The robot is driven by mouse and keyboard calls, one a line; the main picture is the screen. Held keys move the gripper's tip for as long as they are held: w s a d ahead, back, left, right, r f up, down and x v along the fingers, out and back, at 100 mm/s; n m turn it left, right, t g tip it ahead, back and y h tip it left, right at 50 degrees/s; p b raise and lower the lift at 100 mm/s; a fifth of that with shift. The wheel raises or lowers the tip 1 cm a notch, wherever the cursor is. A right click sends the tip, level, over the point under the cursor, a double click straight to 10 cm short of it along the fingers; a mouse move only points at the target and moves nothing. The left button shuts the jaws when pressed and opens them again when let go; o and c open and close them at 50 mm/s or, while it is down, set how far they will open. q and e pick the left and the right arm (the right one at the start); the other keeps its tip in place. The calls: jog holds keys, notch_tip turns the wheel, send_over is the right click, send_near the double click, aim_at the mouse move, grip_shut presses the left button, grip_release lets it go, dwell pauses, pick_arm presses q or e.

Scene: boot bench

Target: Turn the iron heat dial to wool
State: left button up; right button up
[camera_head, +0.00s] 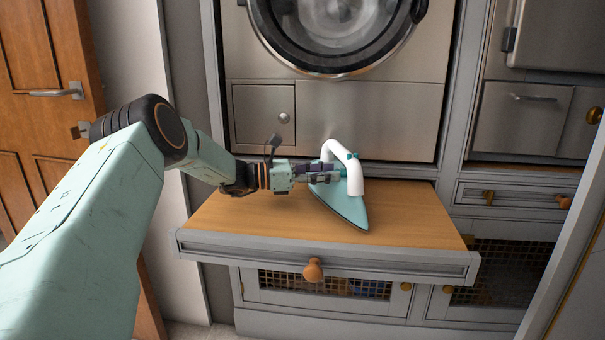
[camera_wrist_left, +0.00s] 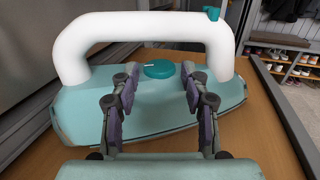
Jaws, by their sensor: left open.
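The iron (camera_head: 348,207) is teal with a white arched handle and lies on a pulled-out wooden shelf, its pointed end toward the front. In the left wrist view the iron (camera_wrist_left: 75,110) fills the middle. Its heat dial (camera_wrist_left: 159,69) is a round teal disc on the body under the handle. A small teal button (camera_wrist_left: 212,13) sits on the handle. My left gripper (camera_head: 322,171) reaches in from the left at the iron. In the wrist view my left gripper (camera_wrist_left: 160,75) is open, with one finger on each side of the dial, apart from it. No dial markings are readable.
The pull-out shelf (camera_head: 240,215) has bare wood left and right of the iron and an orange knob (camera_head: 313,270) in front. A round-doored machine (camera_head: 335,30) stands behind it. A wooden door (camera_head: 50,100) is at the left. A shoe rack (camera_wrist_left: 295,65) shows in the wrist view.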

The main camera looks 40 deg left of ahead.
pick_arm(q)
jog(key=v, duration=0.9)
jog(key=shift+s+a, duration=0.1)
jog(key=shift+s, duration=0.05)
